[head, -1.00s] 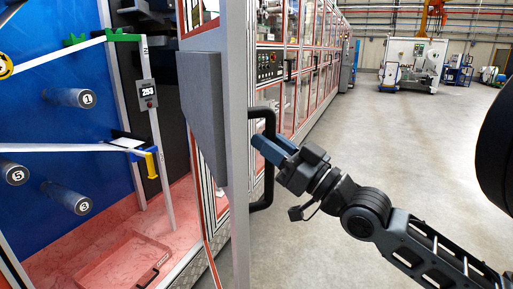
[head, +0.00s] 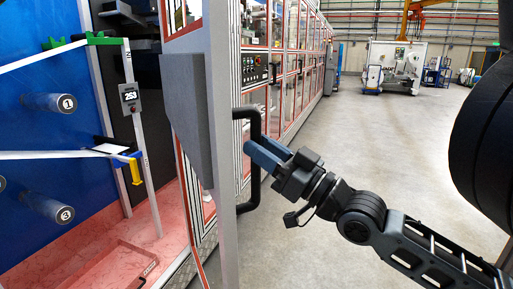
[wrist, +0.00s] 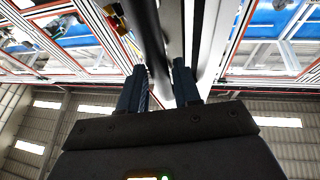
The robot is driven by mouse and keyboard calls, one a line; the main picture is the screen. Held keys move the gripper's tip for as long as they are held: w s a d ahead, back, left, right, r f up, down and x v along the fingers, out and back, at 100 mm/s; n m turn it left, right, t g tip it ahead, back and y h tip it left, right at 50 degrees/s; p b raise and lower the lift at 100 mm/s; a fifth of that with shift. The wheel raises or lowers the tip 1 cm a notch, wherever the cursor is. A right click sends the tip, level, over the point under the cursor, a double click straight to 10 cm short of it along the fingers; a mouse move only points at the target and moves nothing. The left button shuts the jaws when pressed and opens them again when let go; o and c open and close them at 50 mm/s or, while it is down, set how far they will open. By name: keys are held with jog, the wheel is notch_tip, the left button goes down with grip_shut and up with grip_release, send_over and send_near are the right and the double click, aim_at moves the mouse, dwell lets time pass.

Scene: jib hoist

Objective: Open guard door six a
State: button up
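The guard door shows edge-on as a grey metal post (head: 220,120) with a grey box-like panel on its left face; it stands swung out from the machine. Its black bar handle (head: 256,190) is on the right side of the post. My gripper (head: 266,154) is at the handle's middle, its blue fingers reaching across the bar. In the wrist view, the dark bar (wrist: 147,30) runs down between the two fingers (wrist: 160,88). They are apart, with a light gap beside the right finger, so the gripper looks open around the bar. No label on the door is readable.
Left of the door is the open machine bay with a blue wall (head: 40,130), numbered rollers and a red floor tray (head: 85,265). A row of red-framed guard panels (head: 290,70) runs away behind the door. The grey floor (head: 370,140) to the right is clear.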

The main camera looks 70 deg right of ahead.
jog(key=v, duration=0.6)
jog(key=shift+b, duration=0.45)
